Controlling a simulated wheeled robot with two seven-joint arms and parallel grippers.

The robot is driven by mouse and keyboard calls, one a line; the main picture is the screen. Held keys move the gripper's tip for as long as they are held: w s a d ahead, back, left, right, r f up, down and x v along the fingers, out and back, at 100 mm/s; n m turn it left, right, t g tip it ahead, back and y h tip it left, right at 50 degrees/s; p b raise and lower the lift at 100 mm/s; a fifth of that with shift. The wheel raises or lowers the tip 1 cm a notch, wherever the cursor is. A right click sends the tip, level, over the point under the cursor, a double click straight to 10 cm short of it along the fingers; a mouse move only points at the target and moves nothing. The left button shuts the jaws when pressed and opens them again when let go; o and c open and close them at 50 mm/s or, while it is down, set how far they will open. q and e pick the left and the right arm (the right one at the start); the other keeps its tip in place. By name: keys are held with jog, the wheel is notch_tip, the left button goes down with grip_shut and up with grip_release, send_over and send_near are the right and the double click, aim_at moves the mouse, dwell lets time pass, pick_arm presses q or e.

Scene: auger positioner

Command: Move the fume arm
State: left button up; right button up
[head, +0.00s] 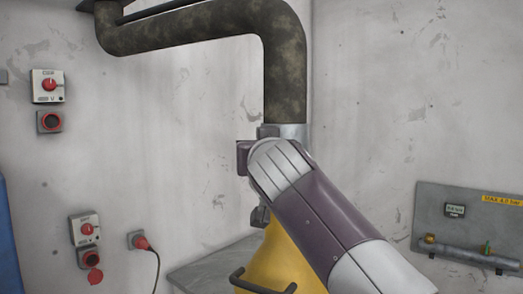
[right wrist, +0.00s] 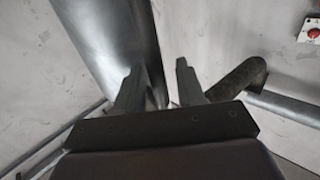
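The fume arm's dark mottled duct (head: 286,75) comes in from the upper left, bends, and drops to a silver collar (head: 296,132). A yellow hood (head: 283,262) with a black handle (head: 262,287) is below, partly hidden by my right arm. In the head view my right wrist covers the join between collar and hood, and its fingertips are hidden. In the right wrist view my right gripper (right wrist: 160,82) has its two fingers apart. A grey metal tube (right wrist: 112,40) runs behind the left finger; contact cannot be told. My left gripper is not in view.
Red-knob switch boxes (head: 48,86) and a red plug with a cable (head: 141,241) are on the left wall. A grey surface (head: 205,268) stands behind the hood. A dark tube (right wrist: 237,78) shows in the wrist view.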

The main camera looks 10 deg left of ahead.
jog(key=shift+s+f, duration=0.15)
jog(key=b+v, duration=0.6)
jog(key=v, duration=0.6)
jog(key=shift+s, duration=0.2)
